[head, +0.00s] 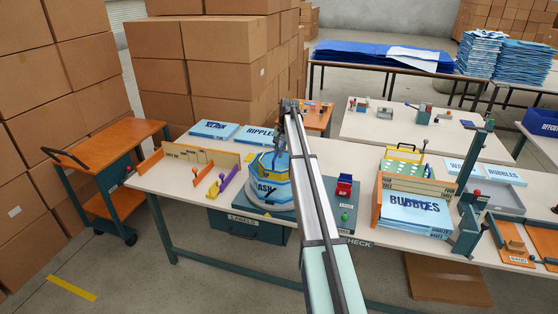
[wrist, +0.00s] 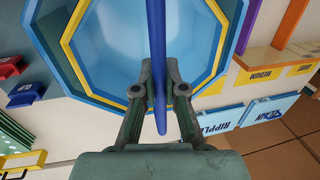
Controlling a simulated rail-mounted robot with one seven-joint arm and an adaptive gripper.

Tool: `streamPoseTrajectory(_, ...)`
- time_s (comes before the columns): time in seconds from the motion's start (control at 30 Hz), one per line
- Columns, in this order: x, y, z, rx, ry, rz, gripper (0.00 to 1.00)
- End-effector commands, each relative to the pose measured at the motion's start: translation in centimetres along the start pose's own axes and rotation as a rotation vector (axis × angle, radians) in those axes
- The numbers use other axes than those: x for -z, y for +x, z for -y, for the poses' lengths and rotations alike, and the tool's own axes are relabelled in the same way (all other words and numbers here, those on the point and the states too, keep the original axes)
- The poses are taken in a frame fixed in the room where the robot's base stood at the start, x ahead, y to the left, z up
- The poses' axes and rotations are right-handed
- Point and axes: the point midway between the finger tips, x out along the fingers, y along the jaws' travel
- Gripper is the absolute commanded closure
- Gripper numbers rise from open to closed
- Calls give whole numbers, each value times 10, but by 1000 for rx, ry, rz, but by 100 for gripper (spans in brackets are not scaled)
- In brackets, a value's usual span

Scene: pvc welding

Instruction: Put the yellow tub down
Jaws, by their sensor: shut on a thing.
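The yellow tub (wrist: 68,42) shows as an eight-sided, blue-lined vessel with a yellow rim. In the wrist view it sits within the outline of a larger blue tub (wrist: 38,45). In the head view the blue and white larger tub (head: 267,192), with partly hidden lettering, stands on the bench mat. My gripper (wrist: 159,92) is shut on a thin blue bar (wrist: 157,45) that crosses the yellow tub and looks like its handle. In the head view my gripper (head: 280,150) points down over the tubs. My arm hides their right side, and I cannot tell whether the yellow tub touches the larger one.
Purple and yellow pieces (head: 225,183) stand left of the tubs. A red bin (head: 344,185) and green button are to the right. Flat blue packs (head: 213,129) lie behind. A stack marked BUBBLES (head: 415,205) stands farther right. Bare bench top lies at the left front.

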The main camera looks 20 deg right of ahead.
Motion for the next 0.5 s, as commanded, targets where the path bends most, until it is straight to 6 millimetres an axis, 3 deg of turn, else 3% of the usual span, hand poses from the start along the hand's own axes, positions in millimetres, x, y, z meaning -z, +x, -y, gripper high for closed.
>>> streamPoseTrajectory(0.27, 0, 16, -3, 0, 0, 0, 100)
streamPoseTrajectory(0.5, 0, 46, -9, 0, 1, 0, 100)
